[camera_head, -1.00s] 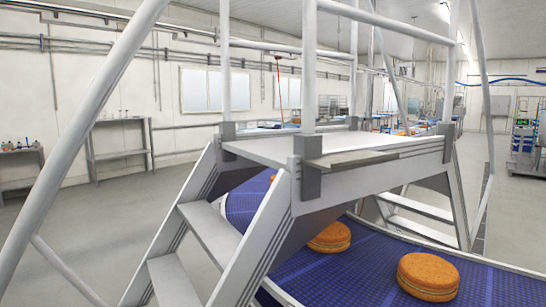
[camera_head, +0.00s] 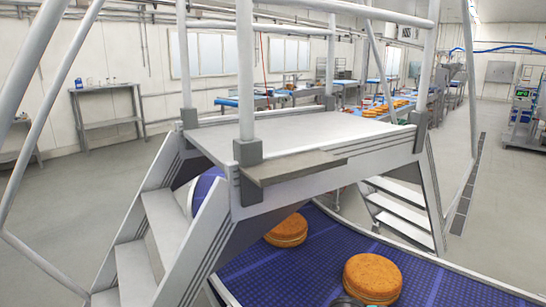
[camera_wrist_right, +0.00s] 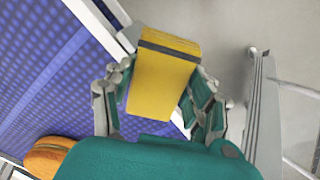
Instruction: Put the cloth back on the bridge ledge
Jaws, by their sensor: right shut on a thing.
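My right gripper (camera_wrist_right: 160,92) is shut on a yellow block-like thing with a dark grey band, which looks like the folded cloth (camera_wrist_right: 165,80). In the right wrist view the cloth sits between the fingers, over the edge of the blue belt. The bridge ledge (camera_head: 292,167) is a flat grey-brown shelf on the near side of the bridge platform (camera_head: 300,132). Its visible top looks bare. The cloth does not show in the head view; only a small dark part, perhaps of my right gripper, shows at the bottom edge. My left gripper is not in view.
The bridge has steps (camera_head: 165,225), upright posts and handrails (camera_head: 245,75) around the ledge. A blue conveyor belt (camera_head: 320,265) carrying round orange-brown cakes (camera_head: 372,278) runs under it. Open floor (camera_head: 490,215) lies to the right.

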